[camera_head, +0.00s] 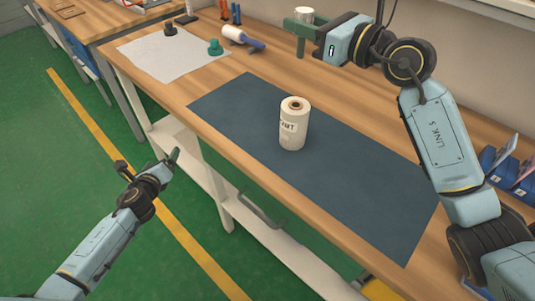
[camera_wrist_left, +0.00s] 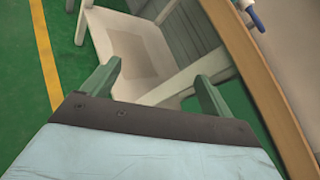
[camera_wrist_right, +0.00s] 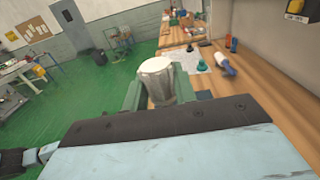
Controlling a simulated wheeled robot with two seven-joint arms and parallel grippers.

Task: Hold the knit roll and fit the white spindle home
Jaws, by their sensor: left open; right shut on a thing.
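The knit roll (camera_head: 292,128) is white with dark lettering and stands upright on the blue mat (camera_head: 345,170); its top shows a brown core with a dark hole. My right gripper (camera_head: 299,24) is shut on a white cylindrical piece, which I take as the white spindle (camera_head: 304,13), above the back of the bench. The spindle also shows between the green fingers in the right wrist view (camera_wrist_right: 156,75); its lower end is mostly hidden there. My left gripper (camera_head: 172,156) is open and empty, off the bench's front edge and apart from the roll; its spread fingers show in the left wrist view (camera_wrist_left: 158,75).
A white sheet (camera_head: 150,55) with a dark piece (camera_head: 170,29) and a teal piece (camera_head: 215,47) lies at the bench's left end. A white and blue tool (camera_head: 242,38) lies beside it. Blue bins (camera_head: 505,168) stand at the right. The mat around the roll is clear.

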